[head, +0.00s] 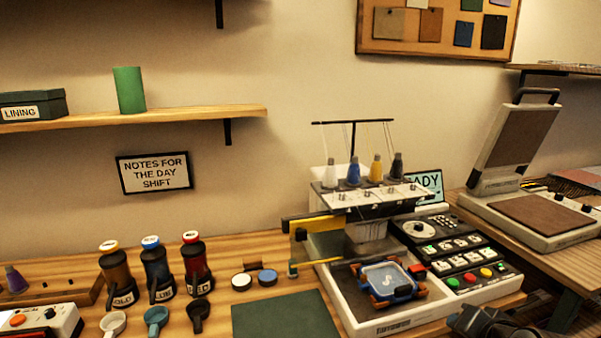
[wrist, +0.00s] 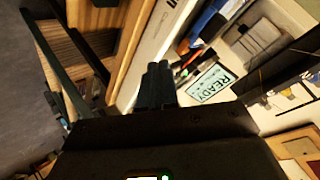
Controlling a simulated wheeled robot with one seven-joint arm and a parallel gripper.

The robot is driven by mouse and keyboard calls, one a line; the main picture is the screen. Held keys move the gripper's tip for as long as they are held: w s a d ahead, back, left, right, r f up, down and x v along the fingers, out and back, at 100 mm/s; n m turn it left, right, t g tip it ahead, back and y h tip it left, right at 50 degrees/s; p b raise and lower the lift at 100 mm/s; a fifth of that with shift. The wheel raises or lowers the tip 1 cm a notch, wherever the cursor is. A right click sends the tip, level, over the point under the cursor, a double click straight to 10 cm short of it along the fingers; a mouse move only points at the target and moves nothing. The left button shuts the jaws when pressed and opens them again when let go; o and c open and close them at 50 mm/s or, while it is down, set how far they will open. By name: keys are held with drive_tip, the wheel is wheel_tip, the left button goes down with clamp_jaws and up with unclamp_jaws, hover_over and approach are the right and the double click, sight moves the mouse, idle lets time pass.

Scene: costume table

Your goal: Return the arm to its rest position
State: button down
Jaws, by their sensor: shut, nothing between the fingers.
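My gripper (wrist: 155,85) shows in the wrist view with its two dark fingers together and nothing between them. It is above the front right part of the embroidery machine, and I see no contact. In the head view a dark part of my arm (head: 490,322) shows at the bottom right edge, in front of the machine's control panel; the fingertips are hard to make out there. The embroidery machine (head: 350,310) stands on the wooden table with a blue hooped patch (head: 388,280) on its bed. Its READY screen (wrist: 210,82) also shows in the wrist view.
Three capped bottles (head: 154,268), small cups (head: 156,320) and a green mat (head: 285,316) lie on the table's left. A heat press (head: 545,222) stands on the right-hand table. A shelf (head: 150,118) and a pinboard (head: 437,47) are on the wall.

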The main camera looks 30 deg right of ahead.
drive_tip(key=s+a+f+n+t, duration=0.1)
drive_tip(key=s+a+n, duration=0.15)
drive_tip(key=a, duration=0.45)
drive_tip(key=s+a+f+n+t+y, duration=0.1)
drive_tip(key=s+a, duration=0.2)
drive_tip(key=a, duration=0.4)
drive_tip(key=s+a+f+n+t, duration=0.1)
drive_tip(key=s+a+n, duration=0.15)
drive_tip(key=a, duration=0.45)
drive_tip(key=s+a+r+n+t+y, duration=0.1)
drive_tip(key=s+a+r+n+y, duration=0.1)
drive_tip(key=s, duration=0.6)
drive_tip(key=s+a+r+n+t+y, duration=0.1)
drive_tip(key=s+a+r+n+y, duration=0.1)
drive_tip(key=s+a+r+n, duration=0.2)
drive_tip(key=s+r+n, duration=0.2)
drive_tip(key=s+r, duration=0.1)
drive_tip(key=s, duration=0.1)
drive_tip(key=shift+s+r+t, duration=0.2)
drive_tip(key=shift+s+t, duration=0.1)
drive_tip(key=shift+s, duration=0.05)
